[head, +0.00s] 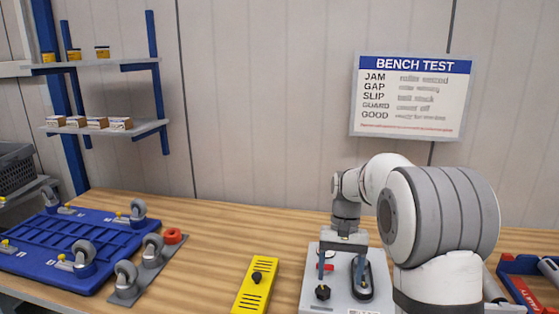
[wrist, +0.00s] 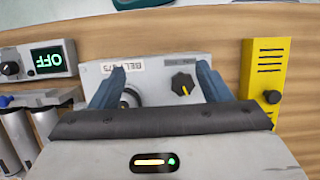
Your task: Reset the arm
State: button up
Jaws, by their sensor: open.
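My gripper (head: 341,271) points down over a light grey control box (head: 312,291) on the wooden bench, at the right of the head view. In the wrist view my gripper (wrist: 159,82) has its two blue-grey fingers spread apart with nothing between them. The same grey box (wrist: 152,70) lies beyond the fingers, with a label and a black knob (wrist: 183,83) with a yellow mark. A dark round part beside the left finger is partly hidden. I cannot tell whether the fingertips touch the box. My arm is bent, and its thick links hide part of the bench at the right.
A yellow box (head: 255,285) with a black knob stands left of the grey box.

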jog(key=s+r+n+t, duration=0.2)
jog(key=s+t, duration=0.4)
jog(key=s, duration=1.7)
jog(key=shift+d+r+t+h, duration=0.25)
jog(key=shift+r+t+h, duration=0.15)
jog(key=shift+r, duration=0.25)
